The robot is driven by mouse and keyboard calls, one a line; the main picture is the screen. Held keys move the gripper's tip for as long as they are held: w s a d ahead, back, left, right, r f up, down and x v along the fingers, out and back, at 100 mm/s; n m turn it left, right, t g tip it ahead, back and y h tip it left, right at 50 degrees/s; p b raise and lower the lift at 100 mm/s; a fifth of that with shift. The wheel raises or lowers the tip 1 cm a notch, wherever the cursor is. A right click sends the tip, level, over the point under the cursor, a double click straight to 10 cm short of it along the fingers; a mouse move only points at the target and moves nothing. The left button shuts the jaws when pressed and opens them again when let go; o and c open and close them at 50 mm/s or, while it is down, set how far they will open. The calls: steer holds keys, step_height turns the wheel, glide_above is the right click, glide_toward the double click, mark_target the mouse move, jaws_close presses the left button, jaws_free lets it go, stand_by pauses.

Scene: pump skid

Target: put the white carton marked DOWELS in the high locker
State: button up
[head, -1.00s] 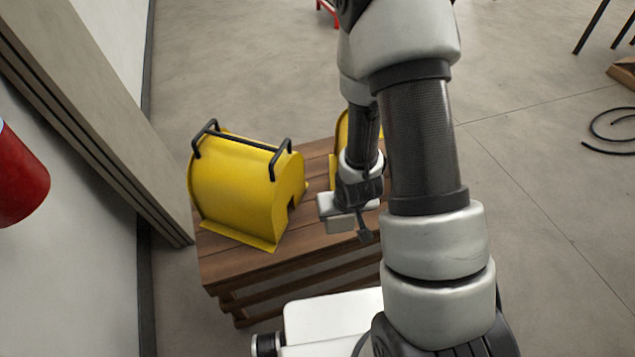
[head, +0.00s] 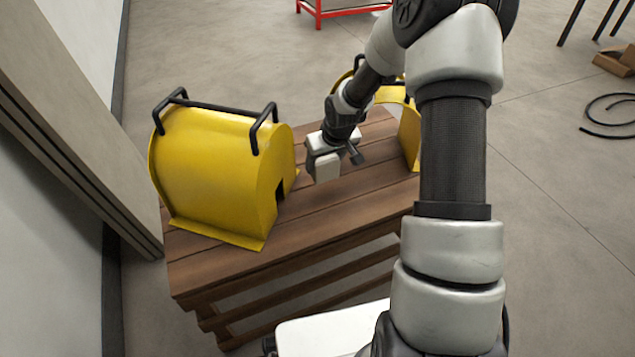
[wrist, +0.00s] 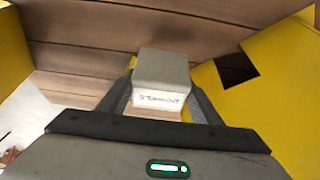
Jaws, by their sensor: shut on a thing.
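A small whitish carton (wrist: 160,70) is between the fingers of my gripper (wrist: 161,84) in the wrist view, and the gripper is shut on it. Dark lettering shows on its near face, too small and blurred to read surely. In the head view the carton (head: 323,168) hangs at the end of my arm, over the wooden bench (head: 350,205) between two yellow covers. I cannot tell whether it touches the planks. The high locker is not in view.
A yellow cover (head: 215,165) with black handles stands close left of the carton. A second yellow cover (head: 411,135) is to the right, partly behind my arm. A wall and grey post (head: 75,110) rise at left. A red-framed stand (head: 322,14) is behind; open floor surrounds it.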

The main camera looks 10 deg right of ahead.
step_height(320, 180, down, 7)
steer(key=shift+f+b, duration=0.1)
steer(key=shift+b, duration=0.7)
steer(key=shift+f, duration=0.15)
steer(key=o, duration=1.2)
steer(key=shift+o, duration=0.2)
